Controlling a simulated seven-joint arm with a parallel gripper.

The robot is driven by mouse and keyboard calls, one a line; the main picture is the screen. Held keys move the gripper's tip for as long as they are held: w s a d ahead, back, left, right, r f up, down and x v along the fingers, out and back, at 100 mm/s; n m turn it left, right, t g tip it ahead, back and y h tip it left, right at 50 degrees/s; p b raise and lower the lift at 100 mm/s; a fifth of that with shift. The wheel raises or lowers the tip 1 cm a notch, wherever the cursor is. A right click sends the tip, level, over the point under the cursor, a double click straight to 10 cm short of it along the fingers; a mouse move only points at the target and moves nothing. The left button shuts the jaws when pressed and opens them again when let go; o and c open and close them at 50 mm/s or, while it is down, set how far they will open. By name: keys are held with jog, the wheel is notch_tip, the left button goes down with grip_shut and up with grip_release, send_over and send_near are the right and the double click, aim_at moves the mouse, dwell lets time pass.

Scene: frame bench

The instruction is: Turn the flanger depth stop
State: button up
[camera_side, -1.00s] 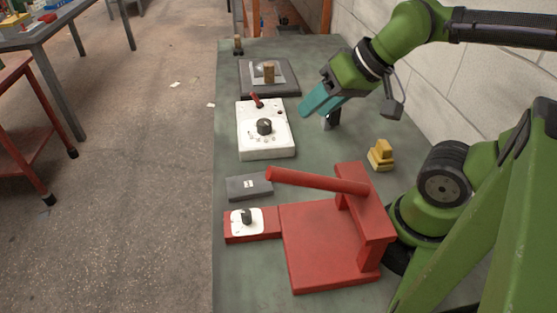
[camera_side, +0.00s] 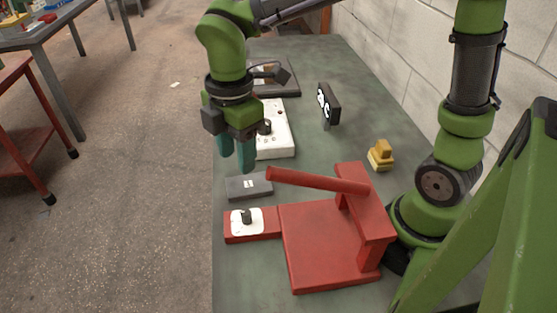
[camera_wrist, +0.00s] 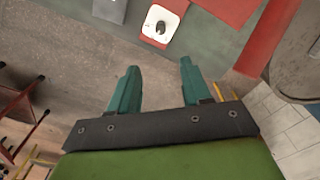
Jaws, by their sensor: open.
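The flanger is a red bench tool (camera_side: 325,245) with a long red handle, near the front of the bench. The depth stop is a small dark knob (camera_side: 246,216) on a white plate (camera_side: 236,228) at the left end of its red arm. The knob (camera_wrist: 160,28) and plate also show at the top of the wrist view. My gripper (camera_side: 235,160) is open and empty, fingers pointing down. In the side view it appears beyond the knob, above the bench's left edge and apart from the knob. In the wrist view the knob lies ahead of the gap between the fingertips (camera_wrist: 158,68).
A dark grey block (camera_side: 249,187) lies just beyond the depth stop. A white control box (camera_side: 275,146) is partly hidden behind my gripper. A black sign (camera_side: 328,105) and yellow blocks (camera_side: 381,155) stand to the right. The red handle (camera_side: 315,180) slants above the bench.

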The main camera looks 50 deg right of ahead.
aim_at(245, 212)
jog(key=shift+n, duration=0.9)
notch_tip(245, 212, down, 16)
jog(key=shift+s+d+f, duration=0.1)
jog(key=shift+f, duration=0.15)
grip_shut()
